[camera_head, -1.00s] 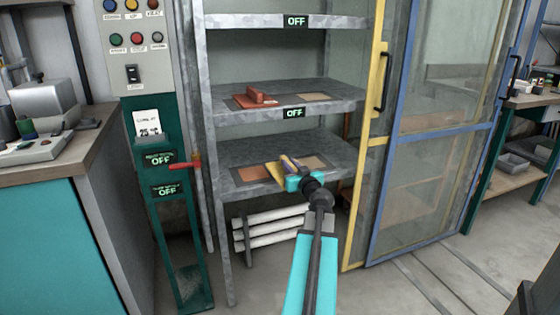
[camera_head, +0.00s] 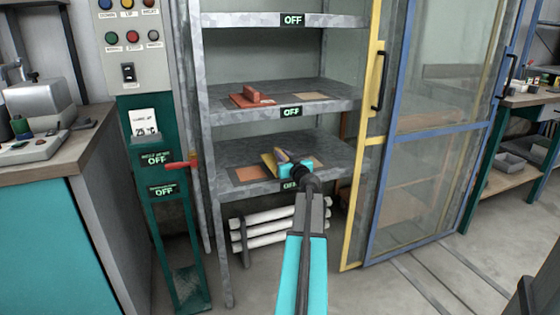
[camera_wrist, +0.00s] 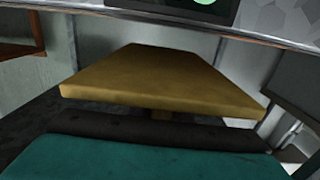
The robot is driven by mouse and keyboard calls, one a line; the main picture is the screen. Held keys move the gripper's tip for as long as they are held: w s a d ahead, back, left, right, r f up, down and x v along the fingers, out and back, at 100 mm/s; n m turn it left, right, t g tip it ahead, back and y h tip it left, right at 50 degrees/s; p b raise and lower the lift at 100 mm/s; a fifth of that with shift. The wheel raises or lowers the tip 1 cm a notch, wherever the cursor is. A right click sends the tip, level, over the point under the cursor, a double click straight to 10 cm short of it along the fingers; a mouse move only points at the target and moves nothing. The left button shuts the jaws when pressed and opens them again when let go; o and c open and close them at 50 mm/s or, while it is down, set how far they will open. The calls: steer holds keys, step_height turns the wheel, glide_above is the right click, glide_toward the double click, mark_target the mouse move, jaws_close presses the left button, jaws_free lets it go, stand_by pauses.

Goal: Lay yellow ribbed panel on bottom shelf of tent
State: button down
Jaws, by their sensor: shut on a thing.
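The yellow panel (camera_head: 270,163) is held in my gripper (camera_head: 287,164) over the bottom shelf (camera_head: 225,155) of the tent's grey rack. In the wrist view the yellow panel (camera_wrist: 160,82) fills the middle, its flat face seen at a slant. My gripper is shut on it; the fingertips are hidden. The panel is close above the shelf, but I cannot tell whether it touches.
The middle shelf (camera_head: 330,92) holds a red panel (camera_head: 250,97) and stands above my gripper. White tubes (camera_head: 275,228) lie beneath the bottom shelf. A yellow-framed door edge (camera_head: 371,150) and blue-framed door (camera_head: 425,140) stand at the right. A red lever (camera_head: 183,164) juts out at the left.

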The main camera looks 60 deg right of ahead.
mark_target(280, 151)
steer(key=shift+s+d+x, duration=0.1)
steer(key=shift+d+x, duration=0.05)
steer(key=shift+x, duration=0.7)
steer(key=shift+s+d+x, duration=0.1)
steer(key=shift+d+x, duration=0.05)
steer(key=shift+x, duration=0.75)
steer(key=shift+s+d+x, duration=0.1)
steer(key=shift+x, duration=0.75)
steer(key=shift+f+b, duration=0.25)
steer(key=shift+b, duration=0.05)
steer(key=shift+f+b, duration=0.55)
steer(key=shift+f, duration=1.1)
steer(key=shift+f, duration=0.1)
steer(key=c, duration=1.6)
jaws_free()
steer(key=shift+c, duration=0.2)
steer(key=shift+p+v, duration=0.45)
steer(key=shift+v, duration=5.65)
steer(key=shift+s, duration=0.1)
